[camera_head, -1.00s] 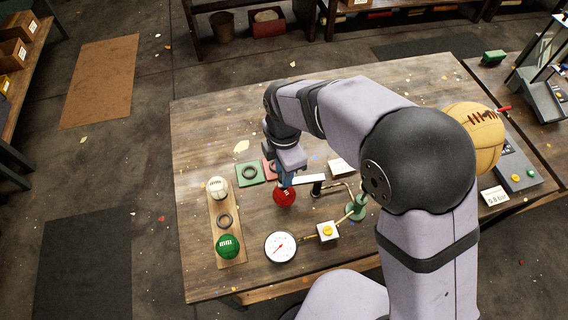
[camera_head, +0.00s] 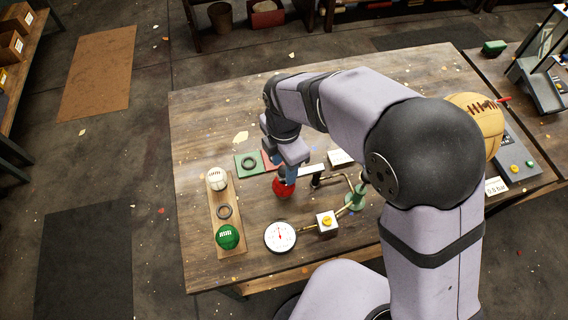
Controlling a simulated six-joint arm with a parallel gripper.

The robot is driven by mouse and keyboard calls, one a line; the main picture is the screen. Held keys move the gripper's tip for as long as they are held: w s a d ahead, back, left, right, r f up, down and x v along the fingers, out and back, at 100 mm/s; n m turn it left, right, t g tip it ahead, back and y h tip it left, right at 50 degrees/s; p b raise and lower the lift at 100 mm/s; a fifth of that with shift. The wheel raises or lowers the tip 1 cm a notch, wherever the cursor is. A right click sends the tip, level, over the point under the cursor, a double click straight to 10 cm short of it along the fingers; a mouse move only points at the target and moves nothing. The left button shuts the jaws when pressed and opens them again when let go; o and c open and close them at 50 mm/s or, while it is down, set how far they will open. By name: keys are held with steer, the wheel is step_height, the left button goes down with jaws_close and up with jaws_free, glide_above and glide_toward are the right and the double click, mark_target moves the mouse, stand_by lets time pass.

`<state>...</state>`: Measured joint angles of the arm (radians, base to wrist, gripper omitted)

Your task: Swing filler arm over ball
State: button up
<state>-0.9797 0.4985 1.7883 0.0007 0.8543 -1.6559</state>
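A red ball (camera_head: 283,188) sits on the wooden workbench, left of the filler fittings. My gripper (camera_head: 287,178) points down right over it and hides its top. Its fingertips overlap the ball in this view, so I cannot tell whether they touch it or how far apart they are. A pale flat bar (camera_head: 312,170), which may be the filler arm, shows just right of my gripper beside a dark post (camera_head: 317,181). Its left end is hidden behind my gripper. A bent brass pipe (camera_head: 340,178) runs from the post toward a green-based fitting (camera_head: 356,199).
A round gauge (camera_head: 280,236) and a yellow-button box (camera_head: 326,222) stand at the front. A wooden rack (camera_head: 226,198) holds a white ball (camera_head: 216,178), a black ring and a green ball (camera_head: 227,237). A tan laced ball (camera_head: 478,125) is partly behind my arm.

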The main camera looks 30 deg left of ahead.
steer(key=shift+w+r, duration=0.1)
steer(key=shift+r, duration=0.35)
steer(key=shift+r+b, duration=1.1)
steer(key=shift+r, duration=2.1)
steer(key=w+d+m+p, duration=0.1)
steer(key=d+m, duration=0.3)
steer(key=d, duration=0.2)
steer(key=w+d+r+m+p, duration=0.1)
steer(key=w+d+m+p, duration=0.1)
steer(key=d+m, duration=0.3)
steer(key=w+d+r+m+p, duration=0.1)
steer(key=w+d+m+p, duration=0.1)
steer(key=d+m, duration=0.2)
steer(key=shift+w+d+r+m, duration=0.1)
steer(key=shift+w+d+m, duration=0.05)
steer(key=shift+d, duration=0.7)
steer(key=shift+w+d+r+m, duration=0.1)
steer(key=shift+d+m, duration=0.05)
steer(key=shift+d, duration=0.7)
steer(key=s+d+m+p, duration=0.2)
steer(key=s+d+m, duration=0.1)
steer(key=d+m, duration=0.5)
steer(key=s+d+m+p, duration=0.2)
steer(key=s+d+m, duration=0.2)
steer(key=d+m, duration=0.4)
steer(key=shift+s+d+m, duration=0.15)
steer(key=shift+d+m, duration=0.15)
steer(key=shift+d, duration=0.1)
